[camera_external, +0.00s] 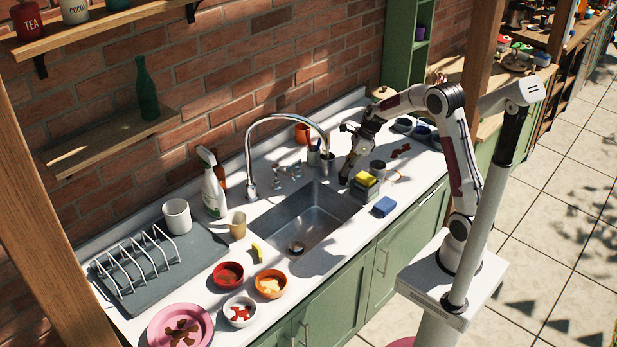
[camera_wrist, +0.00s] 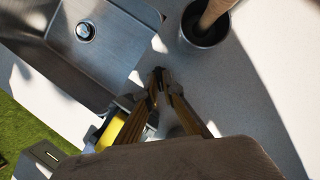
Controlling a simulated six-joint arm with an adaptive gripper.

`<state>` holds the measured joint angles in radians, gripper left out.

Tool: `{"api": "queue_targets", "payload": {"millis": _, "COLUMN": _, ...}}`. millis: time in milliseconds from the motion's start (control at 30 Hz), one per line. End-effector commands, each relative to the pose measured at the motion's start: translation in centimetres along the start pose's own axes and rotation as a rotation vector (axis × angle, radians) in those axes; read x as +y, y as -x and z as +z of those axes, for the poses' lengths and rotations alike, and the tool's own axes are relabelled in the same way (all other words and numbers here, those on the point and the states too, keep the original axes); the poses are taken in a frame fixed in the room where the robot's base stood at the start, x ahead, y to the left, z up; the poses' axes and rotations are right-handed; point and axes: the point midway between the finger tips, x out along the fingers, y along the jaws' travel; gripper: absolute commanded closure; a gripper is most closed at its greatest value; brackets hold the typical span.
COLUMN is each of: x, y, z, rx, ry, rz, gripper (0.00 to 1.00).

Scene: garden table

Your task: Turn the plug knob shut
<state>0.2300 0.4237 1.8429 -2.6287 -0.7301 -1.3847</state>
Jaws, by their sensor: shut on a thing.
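My gripper (camera_external: 344,178) points down at the counter by the sink's back right corner, and its fingertips are close together in the wrist view (camera_wrist: 157,74). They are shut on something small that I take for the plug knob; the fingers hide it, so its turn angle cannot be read. The metal sink (camera_external: 305,219) also shows in the wrist view (camera_wrist: 115,45). Its round drain plug (camera_external: 296,247) is on the basin floor, also in the wrist view (camera_wrist: 85,32); whether it is raised or lowered is unclear.
A pot with a wooden utensil (camera_wrist: 207,27) stands close to the fingertips. A yellow sponge (camera_external: 366,179) on a holder and a blue sponge (camera_external: 384,206) are near my gripper. The curved faucet (camera_external: 248,150) rises behind the sink. Bowls, a spray bottle (camera_external: 211,188) and a dish rack are left.

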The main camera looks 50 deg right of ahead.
Motion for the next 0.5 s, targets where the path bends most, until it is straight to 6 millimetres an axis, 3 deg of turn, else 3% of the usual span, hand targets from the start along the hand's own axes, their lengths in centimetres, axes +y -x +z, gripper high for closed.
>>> {"api": "queue_targets", "payload": {"millis": 500, "x": 0.33, "y": -0.02, "z": 0.0, "rx": 0.001, "ry": -0.269, "rz": -0.112, "gripper": 1.0}}
